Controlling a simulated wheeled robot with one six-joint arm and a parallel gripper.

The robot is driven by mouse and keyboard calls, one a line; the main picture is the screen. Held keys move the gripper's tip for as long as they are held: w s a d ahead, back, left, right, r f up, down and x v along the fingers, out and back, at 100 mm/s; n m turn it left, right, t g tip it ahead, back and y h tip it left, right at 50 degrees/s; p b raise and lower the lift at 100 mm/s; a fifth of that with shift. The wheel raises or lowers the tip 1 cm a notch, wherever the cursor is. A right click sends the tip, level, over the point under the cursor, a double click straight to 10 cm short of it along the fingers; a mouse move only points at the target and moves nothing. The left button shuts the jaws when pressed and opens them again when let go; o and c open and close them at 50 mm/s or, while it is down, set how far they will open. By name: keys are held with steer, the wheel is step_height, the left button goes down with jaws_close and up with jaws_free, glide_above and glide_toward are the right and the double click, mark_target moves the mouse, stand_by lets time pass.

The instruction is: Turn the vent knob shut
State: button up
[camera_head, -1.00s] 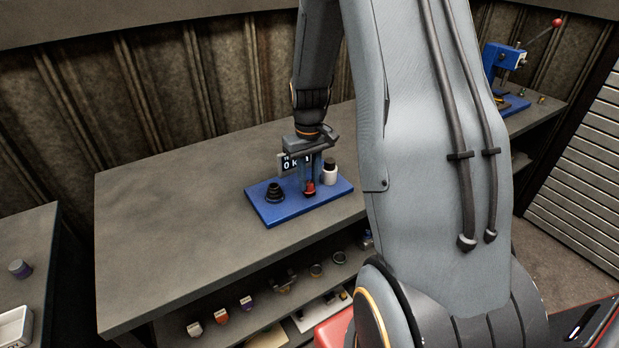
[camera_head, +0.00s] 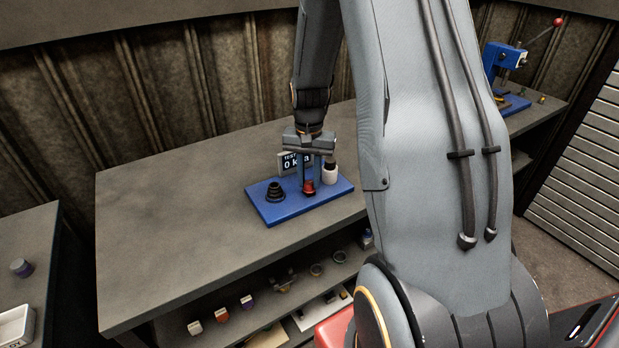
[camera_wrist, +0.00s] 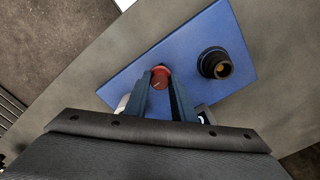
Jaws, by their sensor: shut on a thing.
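The vent knob is the small red knob (camera_head: 308,187) on the blue base plate (camera_head: 272,215). In the wrist view the red knob (camera_wrist: 160,77) sits between my two fingertips, with a pale line on its top. My gripper (camera_head: 309,183) points down from above and is shut on the knob; it also shows in the wrist view (camera_wrist: 161,80). A display (camera_head: 290,162) reading "0 k" stands behind the knob, partly hidden by my fingers. A black stepped fitting (camera_head: 275,192) stands left of the knob. A white cylinder with a dark top (camera_head: 330,174) stands to its right.
The workbench top (camera_head: 180,210) is bare left of the plate. A shelf below holds several small parts. A blue press (camera_head: 503,60) with a red-tipped lever stands on another bench at the back right. A white bin (camera_head: 14,326) sits at the lower left.

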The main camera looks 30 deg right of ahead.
mark_target(309, 183)
steer(key=shift+r, duration=0.1)
steer(key=shift+w, duration=0.1)
stand_by(0.4)
steer(key=o, duration=1.1)
steer(key=shift+c, duration=0.2)
steer(key=shift+r+b, duration=1.05)
steer(key=shift+r, duration=2.85)
